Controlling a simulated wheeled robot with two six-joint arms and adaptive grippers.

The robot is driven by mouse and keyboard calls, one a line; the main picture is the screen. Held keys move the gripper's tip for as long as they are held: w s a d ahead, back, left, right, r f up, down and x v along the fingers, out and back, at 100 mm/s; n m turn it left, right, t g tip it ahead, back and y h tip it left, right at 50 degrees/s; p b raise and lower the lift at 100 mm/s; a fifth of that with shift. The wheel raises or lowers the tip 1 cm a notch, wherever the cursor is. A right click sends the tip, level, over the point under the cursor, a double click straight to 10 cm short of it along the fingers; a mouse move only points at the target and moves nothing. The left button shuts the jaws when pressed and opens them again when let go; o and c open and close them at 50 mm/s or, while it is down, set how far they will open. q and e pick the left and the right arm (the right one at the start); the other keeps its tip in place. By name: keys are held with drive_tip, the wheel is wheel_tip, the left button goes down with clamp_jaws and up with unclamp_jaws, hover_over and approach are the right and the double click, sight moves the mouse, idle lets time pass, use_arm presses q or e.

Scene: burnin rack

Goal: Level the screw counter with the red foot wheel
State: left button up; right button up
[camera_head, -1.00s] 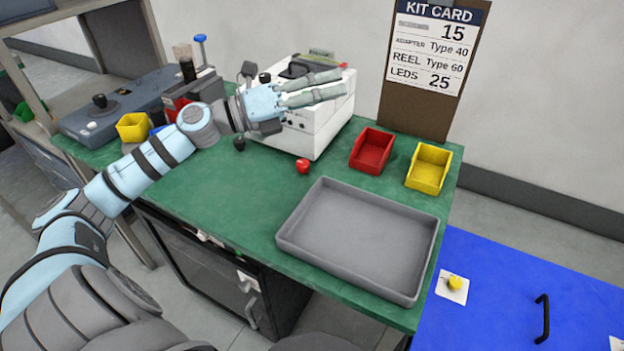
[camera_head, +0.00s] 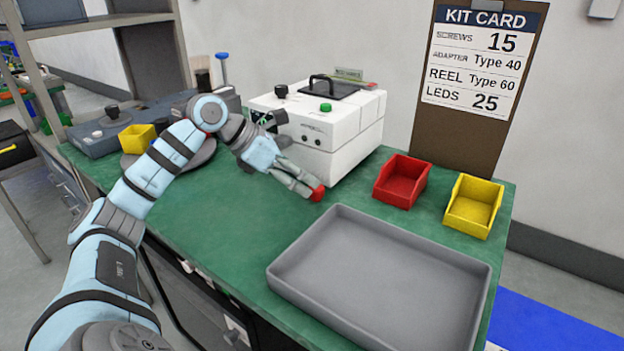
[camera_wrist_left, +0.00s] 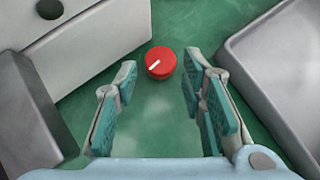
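The screw counter (camera_head: 345,128) is a white box with a black handle on top, a green button and dark knobs. The red foot wheel (camera_head: 318,192) is at its front right lower corner, partly hidden by my fingers. In the left wrist view the red foot wheel (camera_wrist_left: 160,62) shows a white pointer mark and lies just beyond my fingertips, between their lines. My left gripper (camera_head: 306,188) points down toward it. The left gripper (camera_wrist_left: 162,82) is open and empty, its two fingers apart in the left wrist view. My right gripper is not in view.
A grey tray (camera_head: 283,274) lies at the front right of the green table (camera_head: 205,225). A red bin (camera_head: 402,182) and a yellow bin (camera_head: 473,207) stand behind it. A kit card board (camera_head: 480,80) stands at the back.

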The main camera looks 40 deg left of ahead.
sight(316, 193)
use_arm(q)
drive_tip(key=shift+x, duration=1.9)
drive_tip(key=shift+s, duration=0.1)
drive_tip(key=shift+c, duration=0.6)
drive_tip(key=c, duration=0.7)
drive_tip(key=shift+c, duration=0.2)
drive_tip(key=shift+n+y, duration=0.3)
drive_tip(key=shift+n, duration=0.1)
